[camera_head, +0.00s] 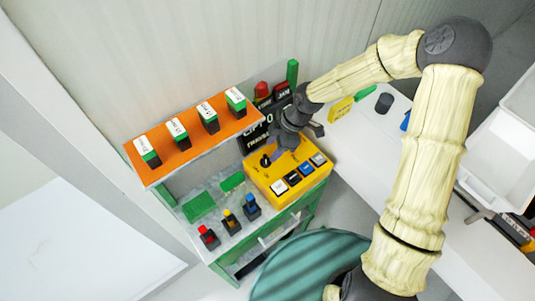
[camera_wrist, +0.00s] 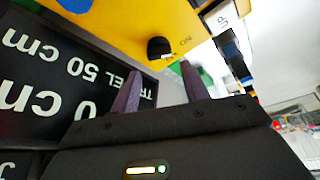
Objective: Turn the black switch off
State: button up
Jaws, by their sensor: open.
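The black switch (camera_head: 265,160) sits on the back left part of the yellow control box (camera_head: 262,179) in the head view. In the wrist view, a black knob (camera_wrist: 159,47) stands on the yellow surface with an ON mark beside it. My gripper (camera_head: 293,145) is above the back of the yellow box, near the switch. In the wrist view its two dark purple fingers are apart, with nothing between them, and point toward the knob. I cannot tell whether a finger touches it. The switch's exact setting is too small to read.
Several push buttons (camera_head: 292,178) line the box's front right. A black sign (camera_wrist: 45,85) with white text stands close behind my gripper. An orange shelf (camera_head: 178,165) with green-and-white blocks is at left. Red, yellow and blue switches (camera_head: 230,222) sit on the bench below it.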

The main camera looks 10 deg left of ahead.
aim_at(266, 159)
jog(key=x, duration=0.5)
jog(key=shift+w+p, duration=0.1)
jog(key=shift+p, duration=0.2)
jog(key=shift+a+f, duration=0.1)
jog(key=shift+f, duration=0.15)
jog(key=c, duration=0.7)
